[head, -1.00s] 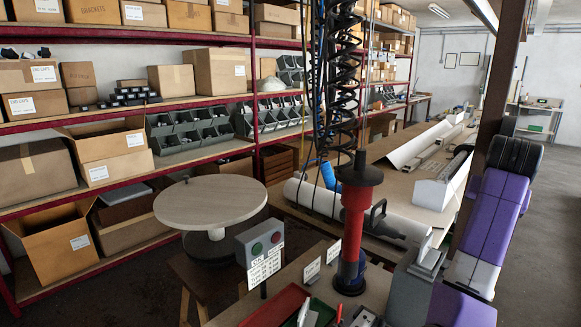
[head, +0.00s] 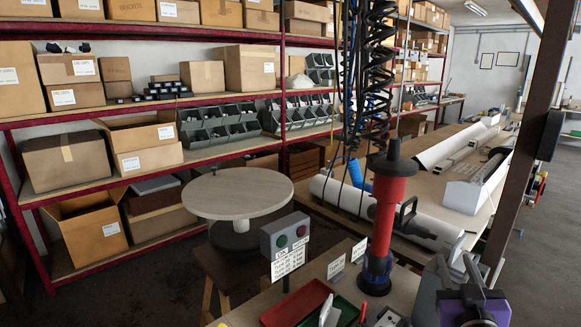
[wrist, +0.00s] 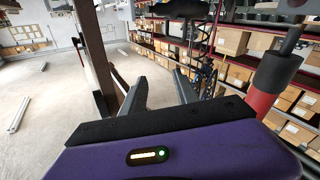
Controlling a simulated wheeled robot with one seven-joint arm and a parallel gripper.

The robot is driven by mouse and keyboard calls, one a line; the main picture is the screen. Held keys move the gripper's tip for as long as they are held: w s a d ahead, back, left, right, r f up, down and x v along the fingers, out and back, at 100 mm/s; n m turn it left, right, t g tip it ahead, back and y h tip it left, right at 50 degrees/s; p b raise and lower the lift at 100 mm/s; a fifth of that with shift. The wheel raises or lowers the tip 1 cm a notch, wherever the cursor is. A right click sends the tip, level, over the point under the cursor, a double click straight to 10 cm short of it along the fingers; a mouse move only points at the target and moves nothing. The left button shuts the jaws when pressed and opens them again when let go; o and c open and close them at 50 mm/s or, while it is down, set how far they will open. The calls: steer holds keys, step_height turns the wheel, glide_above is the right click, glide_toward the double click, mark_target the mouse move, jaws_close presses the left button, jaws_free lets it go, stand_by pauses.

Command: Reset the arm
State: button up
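My gripper (head: 458,268) is at the lower right of the head view, with its purple body cut by the bottom edge. In the wrist view its two dark fingers (wrist: 160,88) stand apart with nothing between them, so it is open and empty. It is to the right of the red and black upright tool (head: 388,215) on the workbench, and looks apart from it. The tool also shows at the right of the wrist view (wrist: 270,80). The rest of my arm is mostly out of the head view.
A dark post (head: 520,150) stands right of my gripper. On the bench are a button box (head: 285,245), a red tray (head: 297,304) and a green tray (head: 345,312). A round-topped stool (head: 238,193) is at left, before red shelves (head: 150,110). Open floor (wrist: 40,100) shows in the wrist view.

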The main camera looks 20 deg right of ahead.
steer(key=s+a+f+n+t+y+b, duration=0.15)
steer(key=s+a+f+n+y, duration=0.35)
steer(key=a, duration=0.6)
steer(key=s+a+f+y+b, duration=0.1)
steer(key=s+a+f, duration=0.3)
steer(key=s, duration=0.5)
steer(key=s+a+f+g+y+b, duration=0.1)
steer(key=s+a+f, duration=0.3)
steer(key=s+a, duration=0.4)
steer(key=s+a+f+g+y+b, duration=0.1)
steer(key=s+a+f+y, duration=0.2)
steer(key=s+a, duration=0.3)
steer(key=s+f, duration=0.1)
steer(key=s, duration=0.3)
steer(key=shift+s+f+m+y, duration=0.2)
steer(key=shift+s+m+y, duration=0.1)
steer(key=shift+s+m, duration=0.1)
steer(key=shift+d+g, duration=0.1)
steer(key=shift+g, duration=0.15)
